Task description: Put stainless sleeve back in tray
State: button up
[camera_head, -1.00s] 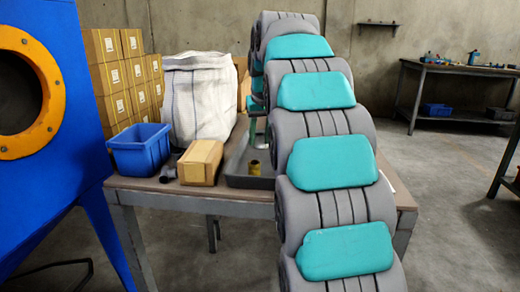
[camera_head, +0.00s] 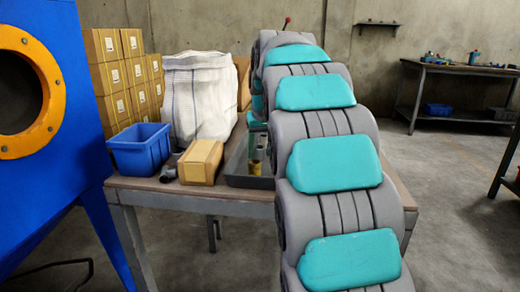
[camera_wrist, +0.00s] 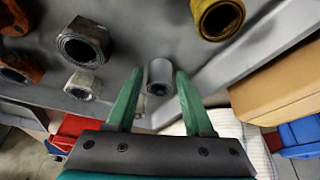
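A smooth pale grey sleeve (camera_wrist: 160,72) shows in the wrist view between the green fingers of my gripper (camera_wrist: 160,78). A narrow gap shows on each side of it, so the fingers look open around it, not clamped. The grey tray (camera_head: 248,182) stands on the table in the head view. Its grey floor and wall (camera_wrist: 205,88) fill much of the wrist view. The sleeve appears over or on the tray floor; I cannot tell if it touches. My arm hides most of the gripper and the tray's right part in the head view.
A brass sleeve (camera_wrist: 218,18), hex nuts (camera_wrist: 84,42) and rusty parts (camera_wrist: 20,66) are around the fingers. Left of the tray are a cardboard box (camera_head: 201,162), a dark fitting (camera_head: 170,168) and a blue bin (camera_head: 140,148). A white sack (camera_head: 197,95) stands behind.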

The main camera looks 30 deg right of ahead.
jog(key=shift+o, duration=0.8)
jog(key=shift+r, duration=0.2)
jog(key=v, duration=1.1)
jog(key=shift+r, duration=0.35)
jog(key=shift+s, duration=0.3)
